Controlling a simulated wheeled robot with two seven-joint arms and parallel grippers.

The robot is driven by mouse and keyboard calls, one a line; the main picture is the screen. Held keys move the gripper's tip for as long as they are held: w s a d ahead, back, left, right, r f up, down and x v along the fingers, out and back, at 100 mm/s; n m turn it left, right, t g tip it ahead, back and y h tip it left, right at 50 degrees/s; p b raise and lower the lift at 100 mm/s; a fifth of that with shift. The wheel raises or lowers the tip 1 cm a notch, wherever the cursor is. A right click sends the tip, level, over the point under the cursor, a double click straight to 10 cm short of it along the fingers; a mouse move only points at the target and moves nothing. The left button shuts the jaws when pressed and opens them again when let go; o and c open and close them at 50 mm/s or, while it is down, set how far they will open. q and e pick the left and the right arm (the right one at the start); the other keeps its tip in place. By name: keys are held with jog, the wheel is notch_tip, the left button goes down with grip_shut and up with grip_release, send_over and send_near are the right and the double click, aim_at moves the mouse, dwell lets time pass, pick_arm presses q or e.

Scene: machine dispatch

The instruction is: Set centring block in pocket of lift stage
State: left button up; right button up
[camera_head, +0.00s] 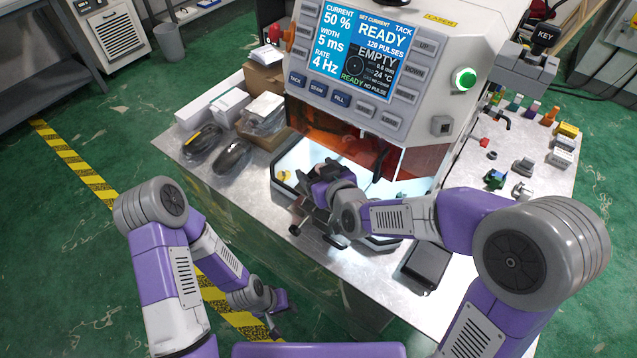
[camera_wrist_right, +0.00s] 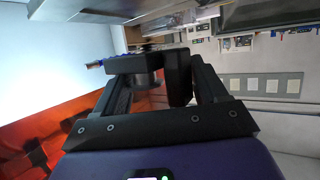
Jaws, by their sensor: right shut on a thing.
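My right gripper (camera_head: 310,212) is at the lit front opening of the machine, low over the bench edge. In the right wrist view, its fingers (camera_wrist_right: 150,82) are closed on a small dark grey part (camera_wrist_right: 147,76). A blue piece (camera_wrist_right: 115,62) shows beside that part; I cannot tell if they are joined. The fingers hide most of the held part, so I cannot tell if it is the centring block. The lift stage and its pocket cannot be made out behind my right arm. My left gripper (camera_head: 276,325) hangs low over the floor, away from the bench, and its jaws are too small to read.
The machine (camera_head: 405,60) has a screen reading READY and EMPTY. An orange shield (camera_head: 325,118) hangs over its opening. A black flat box (camera_head: 428,264) lies at the bench's front right. Small green and grey parts (camera_head: 495,180) stand right. Cartons (camera_head: 265,80) and dark packs stand left.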

notch_tip(320, 180, down, 4)
jog(key=shift+d+b, duration=0.1)
jog(key=shift+b, duration=0.55)
jog(key=shift+w+f, duration=0.1)
jog(key=shift+w, duration=0.1)
jog(key=o, duration=1.1)
